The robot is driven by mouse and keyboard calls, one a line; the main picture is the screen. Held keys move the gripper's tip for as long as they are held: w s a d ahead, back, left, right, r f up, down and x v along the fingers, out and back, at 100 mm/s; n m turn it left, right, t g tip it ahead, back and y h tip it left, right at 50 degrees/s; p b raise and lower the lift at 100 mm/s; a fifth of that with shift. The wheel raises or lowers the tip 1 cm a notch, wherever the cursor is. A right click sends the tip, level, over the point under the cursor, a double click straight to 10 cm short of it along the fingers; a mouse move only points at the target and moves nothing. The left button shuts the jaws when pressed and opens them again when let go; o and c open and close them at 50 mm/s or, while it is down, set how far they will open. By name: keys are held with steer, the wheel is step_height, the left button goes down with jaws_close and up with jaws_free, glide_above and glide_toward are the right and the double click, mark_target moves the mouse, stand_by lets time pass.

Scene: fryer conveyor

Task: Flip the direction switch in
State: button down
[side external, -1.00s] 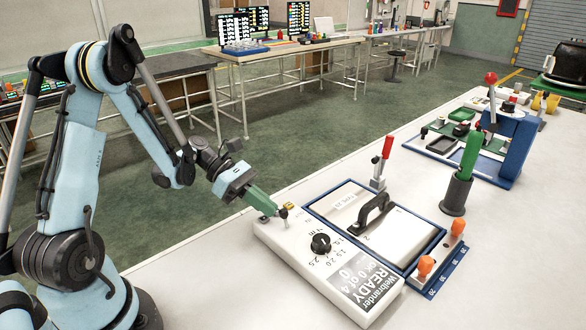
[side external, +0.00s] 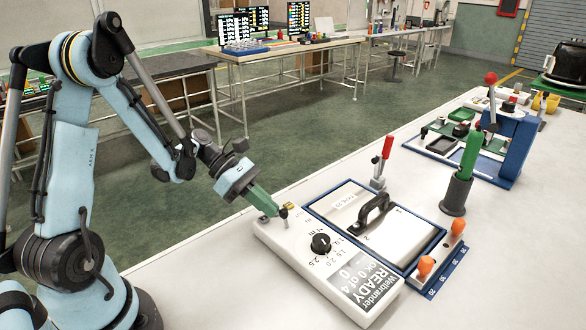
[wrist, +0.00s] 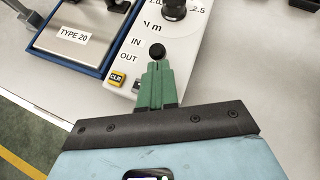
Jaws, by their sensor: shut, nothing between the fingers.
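The direction switch (wrist: 157,51) is a small lever with a dark round knob on the white control panel. The labels IN and OUT are printed beside it in the wrist view. The switch also shows in the side view (side external: 284,212). My gripper (wrist: 157,68) has green fingers, shut and empty. Its tips are right at the knob; I cannot tell whether they touch it. In the side view, my gripper (side external: 276,212) reaches down to the panel's far left corner. The lever's exact tilt is hard to tell.
A yellow CLR button (wrist: 117,79) sits close to the fingers. A black dial (side external: 321,244) and a READY display (side external: 362,279) are on the same panel. A blue-framed tray (side external: 428,250) with a black-handled plate adjoins it. A green-handled tool (side external: 470,155) stands in a holder to the right.

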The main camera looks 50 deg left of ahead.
mark_target(281, 213)
steer(key=shift+d+r+y, duration=0.15)
steer(key=shift+y, duration=0.45)
steer(key=shift+d+r, duration=0.25)
steer(key=shift+d+r+y, duration=0.15)
steer(key=shift+d+y, duration=0.1)
steer(key=shift+y, duration=0.05)
steer(key=d+y, duration=0.1)
steer(key=m+y, duration=0.1)
steer(key=y, duration=0.1)
steer(key=shift+d+r, duration=0.35)
steer(key=shift+r, duration=0.05)
steer(key=shift+a, duration=0.1)
steer(key=shift+r, duration=0.2)
steer(key=shift+r, duration=0.6)
